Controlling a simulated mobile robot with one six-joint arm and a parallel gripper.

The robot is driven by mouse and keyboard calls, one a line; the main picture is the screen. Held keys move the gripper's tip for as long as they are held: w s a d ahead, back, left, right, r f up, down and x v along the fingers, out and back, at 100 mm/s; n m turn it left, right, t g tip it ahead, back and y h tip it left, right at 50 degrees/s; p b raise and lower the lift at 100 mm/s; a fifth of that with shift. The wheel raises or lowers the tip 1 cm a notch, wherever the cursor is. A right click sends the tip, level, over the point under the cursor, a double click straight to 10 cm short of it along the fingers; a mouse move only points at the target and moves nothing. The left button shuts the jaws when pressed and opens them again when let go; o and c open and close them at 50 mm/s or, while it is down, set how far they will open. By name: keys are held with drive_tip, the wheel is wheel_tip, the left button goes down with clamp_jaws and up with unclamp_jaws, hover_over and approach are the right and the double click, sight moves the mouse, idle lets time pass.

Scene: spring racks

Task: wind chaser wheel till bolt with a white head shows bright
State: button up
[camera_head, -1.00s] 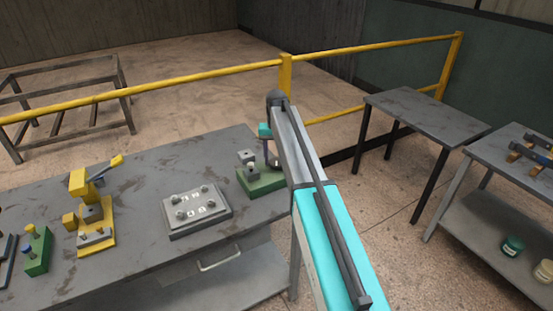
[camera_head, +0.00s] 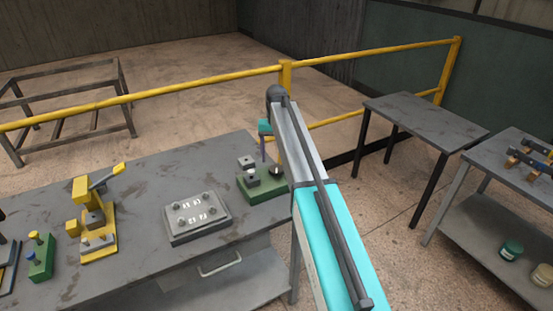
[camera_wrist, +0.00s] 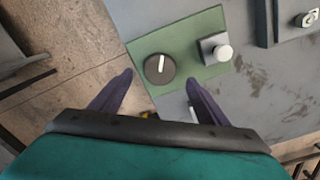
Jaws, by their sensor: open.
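In the wrist view a dark round wheel (camera_wrist: 160,69) with a white mark sits on a green base plate (camera_wrist: 193,85). Beside it on the same plate stands a grey block with a white-headed bolt (camera_wrist: 222,52). Whether the head is lit cannot be told.
A grey plate with several bolts (camera_head: 198,218) lies left of the green base. A yellow lever fixture (camera_head: 92,215) and a green block with knobs (camera_head: 41,258) stand further left. A yellow railing (camera_head: 200,87) runs behind the bench.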

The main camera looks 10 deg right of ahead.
sight(276, 168)
wheel_tip(276, 168, up, 9)
drive_tip(key=p, duration=0.4)
drive_tip(key=shift+s+f, duration=0.1)
drive_tip(key=shift+f, duration=0.05)
